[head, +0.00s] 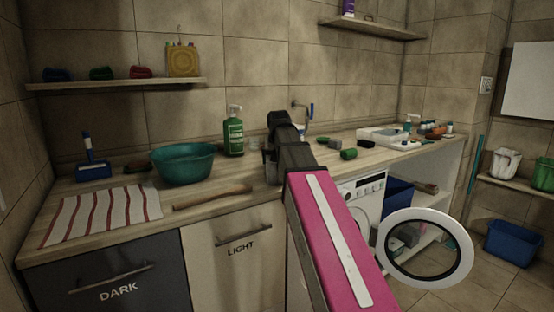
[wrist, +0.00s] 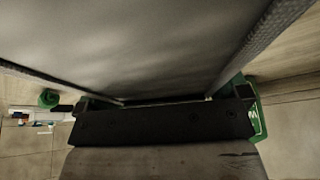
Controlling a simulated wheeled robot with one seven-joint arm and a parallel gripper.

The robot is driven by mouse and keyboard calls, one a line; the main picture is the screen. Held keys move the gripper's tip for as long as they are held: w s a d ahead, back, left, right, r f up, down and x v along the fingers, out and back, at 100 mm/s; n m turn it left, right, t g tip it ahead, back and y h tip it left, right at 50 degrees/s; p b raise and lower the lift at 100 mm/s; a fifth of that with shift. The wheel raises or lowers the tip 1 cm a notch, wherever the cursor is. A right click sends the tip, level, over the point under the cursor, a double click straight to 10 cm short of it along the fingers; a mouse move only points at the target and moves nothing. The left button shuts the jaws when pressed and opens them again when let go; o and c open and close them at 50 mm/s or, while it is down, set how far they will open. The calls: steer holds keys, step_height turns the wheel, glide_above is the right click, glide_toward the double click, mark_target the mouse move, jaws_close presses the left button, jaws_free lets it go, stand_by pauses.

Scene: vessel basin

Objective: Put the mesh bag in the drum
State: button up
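The drum is in the white washing machine (head: 367,193), under the counter right of my arm. Its round glass door (head: 466,255) stands open, and my arm hides most of the machine's front. I cannot make out a mesh bag in either view. My gripper (head: 282,122) is over the back of the counter, near the tap (head: 310,110). In the wrist view a plain grey surface fills the middle between two slanting dark bars; I cannot tell what it is. The finger gap does not show clearly.
A teal bowl (head: 183,163), a green pump bottle (head: 234,136), a striped cloth (head: 103,213) and a wooden stick (head: 212,198) are on the counter left of my arm. A green roll (head: 348,154) lies to the right. The open door juts into the floor space.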

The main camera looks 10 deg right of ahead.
steer(key=shift+o, duration=0.3)
steer(key=shift+r, duration=0.15)
steer(key=v, duration=1.2)
